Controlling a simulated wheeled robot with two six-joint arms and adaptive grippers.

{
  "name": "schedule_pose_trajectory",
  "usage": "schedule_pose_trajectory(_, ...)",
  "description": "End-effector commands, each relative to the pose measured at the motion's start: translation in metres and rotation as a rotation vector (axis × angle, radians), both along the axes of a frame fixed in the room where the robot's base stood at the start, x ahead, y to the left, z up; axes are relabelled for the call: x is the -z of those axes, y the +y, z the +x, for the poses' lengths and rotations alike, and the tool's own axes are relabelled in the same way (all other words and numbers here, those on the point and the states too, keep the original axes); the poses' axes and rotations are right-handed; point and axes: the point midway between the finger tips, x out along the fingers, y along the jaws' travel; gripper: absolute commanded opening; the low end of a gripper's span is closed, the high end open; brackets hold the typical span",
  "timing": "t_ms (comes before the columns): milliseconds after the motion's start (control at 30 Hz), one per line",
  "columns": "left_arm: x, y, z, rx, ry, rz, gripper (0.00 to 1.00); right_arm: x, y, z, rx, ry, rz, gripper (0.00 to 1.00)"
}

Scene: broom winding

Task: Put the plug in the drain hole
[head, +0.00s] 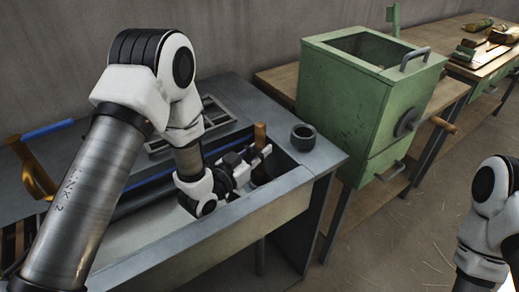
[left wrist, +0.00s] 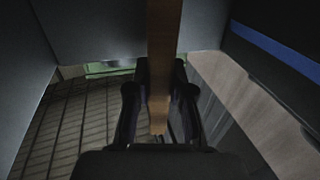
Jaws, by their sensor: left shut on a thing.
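A tall brown wooden piece (head: 260,137), which looks like the plug, stands roughly upright at the right end of the sunken trough in the grey bench. My left gripper (head: 262,160) is shut on it, with fingers on both sides. In the left wrist view the wooden piece (left wrist: 163,50) runs down between the fingertips of the left gripper (left wrist: 160,95).
A dark ring-shaped block (head: 303,137) sits on the bench's right corner. A blue-edged dark bar (head: 150,186) lies along the trough. A green metal box with a crank (head: 345,105) stands on a wooden table to the right. The floor between is open.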

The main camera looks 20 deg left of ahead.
Motion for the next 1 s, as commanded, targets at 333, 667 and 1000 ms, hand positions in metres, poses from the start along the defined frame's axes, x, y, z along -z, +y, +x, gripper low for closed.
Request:
schedule_pose_trajectory(333, 0.007, 0.0, 0.0, 0.0, -0.001, 0.0, 0.25, 0.005, 0.0, 0.0, 0.0, 0.0, 0.0, 0.4)
schedule_pose_trajectory(667, 0.007, 0.0, -0.001, 0.0, 0.001, 0.0, 0.32, 0.005, 0.0, 0.0, 0.0, 0.0, 0.0, 0.4)
schedule_pose_trajectory(1000, 0.007, 0.012, -0.028, -0.002, 0.003, -0.001, 0.32, 0.004, 0.0, 0.0, 0.0, 0.0, 0.0, 0.4)
